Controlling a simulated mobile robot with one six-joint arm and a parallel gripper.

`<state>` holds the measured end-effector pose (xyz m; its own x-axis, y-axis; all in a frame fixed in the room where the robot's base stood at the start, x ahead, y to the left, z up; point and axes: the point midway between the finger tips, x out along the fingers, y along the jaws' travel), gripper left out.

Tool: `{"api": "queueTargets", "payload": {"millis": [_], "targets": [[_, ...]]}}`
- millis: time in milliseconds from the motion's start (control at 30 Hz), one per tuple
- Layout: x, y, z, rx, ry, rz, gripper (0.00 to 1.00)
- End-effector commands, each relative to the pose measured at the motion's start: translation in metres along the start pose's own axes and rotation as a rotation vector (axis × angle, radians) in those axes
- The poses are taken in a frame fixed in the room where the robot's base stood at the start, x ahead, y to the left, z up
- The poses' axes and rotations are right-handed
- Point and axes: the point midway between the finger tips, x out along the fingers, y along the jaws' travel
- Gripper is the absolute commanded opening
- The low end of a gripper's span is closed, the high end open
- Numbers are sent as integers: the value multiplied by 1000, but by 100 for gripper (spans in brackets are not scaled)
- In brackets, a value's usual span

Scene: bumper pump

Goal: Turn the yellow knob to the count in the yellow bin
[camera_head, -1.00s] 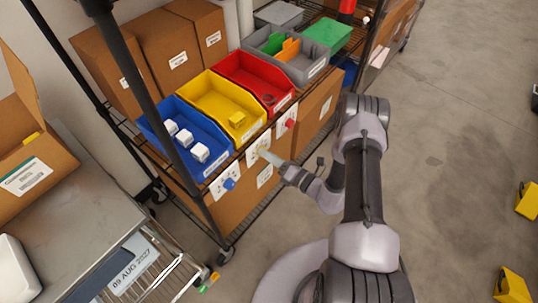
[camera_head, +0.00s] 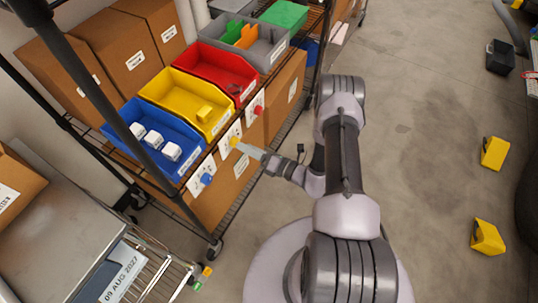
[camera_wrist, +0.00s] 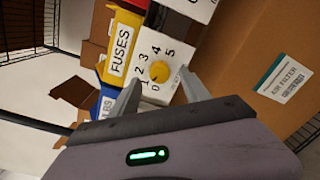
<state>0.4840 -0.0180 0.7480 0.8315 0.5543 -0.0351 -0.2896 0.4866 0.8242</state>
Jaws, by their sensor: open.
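The yellow knob (camera_wrist: 159,71) sits on a white dial card (camera_wrist: 166,47) marked 0 to 5, below the FUSES label (camera_wrist: 121,46). I cannot tell which number it points to. In the head view the knob (camera_head: 234,142) is on the shelf front below the yellow bin (camera_head: 175,83). One yellow block (camera_head: 205,114) shows in that bin; part of the bin floor is hidden. My gripper (camera_wrist: 160,92) is open and empty, its fingers apart just short of the knob and pointing at it. It also shows in the head view (camera_head: 241,147).
The blue bin (camera_head: 138,108) holds three white boxes, with a blue knob (camera_head: 207,179) below. The red bin (camera_head: 210,60) holds a dark round item, with a red knob (camera_head: 258,110) below. A cart (camera_head: 60,235) stands at left.

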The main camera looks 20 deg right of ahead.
Motion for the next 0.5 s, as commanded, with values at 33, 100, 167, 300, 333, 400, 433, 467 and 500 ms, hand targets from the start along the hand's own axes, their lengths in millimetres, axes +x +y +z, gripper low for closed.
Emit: {"api": "queueTargets", "payload": {"millis": [33, 100, 167, 300, 333, 400, 433, 467, 500], "targets": [[-17, 2, 4, 5, -6, -6, 54], [-41, 2, 4, 5, -7, -6, 54], [-62, 3, 4, 4, -9, -6, 54], [-105, 2, 4, 2, -7, -5, 54], [-113, 2, 3, 2, -7, -4, 54], [-127, 1, 2, 1, -5, -3, 54], [-132, 1, 2, 1, -4, -2, 54], [-136, 1, 2, 1, -3, -2, 54], [-140, 1, 1, 1, -2, -2, 54]]}}
